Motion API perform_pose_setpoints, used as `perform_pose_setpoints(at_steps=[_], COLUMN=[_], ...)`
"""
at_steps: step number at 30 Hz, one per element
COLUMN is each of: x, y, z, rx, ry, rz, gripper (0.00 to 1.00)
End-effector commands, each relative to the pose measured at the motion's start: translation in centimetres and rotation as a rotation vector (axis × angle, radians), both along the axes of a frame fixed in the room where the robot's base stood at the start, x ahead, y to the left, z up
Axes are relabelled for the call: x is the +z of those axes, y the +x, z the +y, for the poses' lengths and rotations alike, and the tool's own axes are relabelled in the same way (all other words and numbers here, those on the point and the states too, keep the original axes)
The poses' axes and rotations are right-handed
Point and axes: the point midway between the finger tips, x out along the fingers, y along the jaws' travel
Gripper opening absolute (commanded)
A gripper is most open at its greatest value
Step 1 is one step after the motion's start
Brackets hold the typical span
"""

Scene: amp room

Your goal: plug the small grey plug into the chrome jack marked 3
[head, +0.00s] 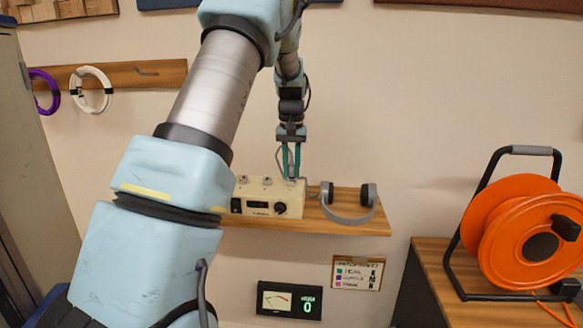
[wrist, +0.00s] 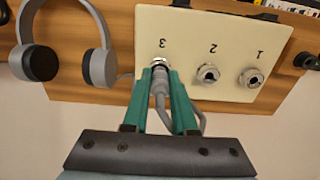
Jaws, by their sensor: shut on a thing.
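The cream amp box (head: 262,210) stands on the wooden wall shelf. In the wrist view its top panel (wrist: 215,30) shows chrome jacks marked 3 (wrist: 160,60), 2 (wrist: 208,73) and 1 (wrist: 251,77). My gripper (wrist: 160,76) has green fingers shut on the small grey plug (wrist: 159,90), with its grey cable (wrist: 188,112) curving away to the right. The plug lines up with jack 3, right at it. The fingers and plug hide the plug's tip, so I cannot tell how far in it is. In the head view my gripper (head: 291,176) points down at the box's right end.
Grey headphones (head: 348,202) lie on the shelf (head: 375,222) close to the right of the box. An orange cable reel (head: 510,235) stands on a cabinet at the right. A meter panel (head: 289,301) and a small label card (head: 358,272) are on the wall below.

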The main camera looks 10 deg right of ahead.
Motion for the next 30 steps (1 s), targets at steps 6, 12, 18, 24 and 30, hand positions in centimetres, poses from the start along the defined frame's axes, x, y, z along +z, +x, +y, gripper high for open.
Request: perform_pose_setpoints(at_steps=[6,12,18,24,30], x=[-0.03,-0.03,-0.02,-0.02,-0.02], y=[-0.01,-0.01,-0.01,-0.01,-0.01], z=[0.0,-0.01,-0.01,-0.01,-0.01], rx=[0.0,0.0,0.0,0.0,0.0], ry=[0.0,0.0,0.0,0.0,0.0], rz=[0.0,0.0,0.0,0.0,0.0], gripper=[0.0,0.0,0.4,0.6,0.6])
